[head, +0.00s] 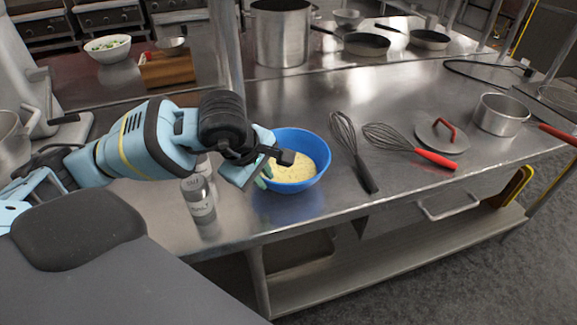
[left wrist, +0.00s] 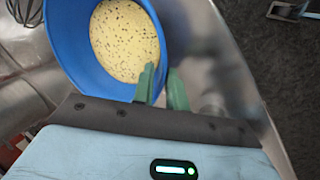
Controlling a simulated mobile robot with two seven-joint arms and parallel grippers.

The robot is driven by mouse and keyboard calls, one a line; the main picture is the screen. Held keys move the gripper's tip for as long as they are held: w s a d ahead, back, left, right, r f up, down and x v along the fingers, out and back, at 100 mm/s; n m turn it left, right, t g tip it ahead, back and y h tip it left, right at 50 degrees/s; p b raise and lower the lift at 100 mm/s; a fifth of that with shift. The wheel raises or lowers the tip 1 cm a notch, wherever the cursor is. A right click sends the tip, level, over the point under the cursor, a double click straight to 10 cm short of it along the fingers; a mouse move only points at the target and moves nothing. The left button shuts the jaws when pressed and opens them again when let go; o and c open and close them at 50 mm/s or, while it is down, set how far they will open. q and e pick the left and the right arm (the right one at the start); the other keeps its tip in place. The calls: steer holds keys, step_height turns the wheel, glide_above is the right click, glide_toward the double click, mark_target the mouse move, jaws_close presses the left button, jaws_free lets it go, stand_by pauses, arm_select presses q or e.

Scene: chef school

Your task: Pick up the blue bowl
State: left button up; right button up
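The blue bowl (head: 310,181) stands on the steel counter near its front edge and holds a pale yellow, speckled mix. It also shows in the left wrist view (left wrist: 66,45). My left gripper (head: 264,172) is at the bowl's left side in the head view. In the left wrist view its two green fingers (left wrist: 162,88) are apart, at the bowl's rim. One finger is over the inside of the bowl and the other is outside it. Whether they touch the wall is unclear. My right gripper is not in view.
Bottles (head: 199,200) stand close by, left of the bowl. Two whisks (head: 352,150) lie to its right, with a lid (head: 442,136) and a saucepan (head: 501,114) farther right. A large pot (head: 281,35) stands behind. The counter's front edge is close.

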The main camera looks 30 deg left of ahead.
mark_target(274, 191)
arm_select(q)
steer(key=shift+x, duration=2.65)
steer(key=shift+a, duration=0.1)
jaws_close()
steer(key=shift+w+r, duration=0.1)
steer(key=shift+w+r, duration=0.1)
steer(key=shift+r, duration=0.4)
step_height(274, 191, up, 9)
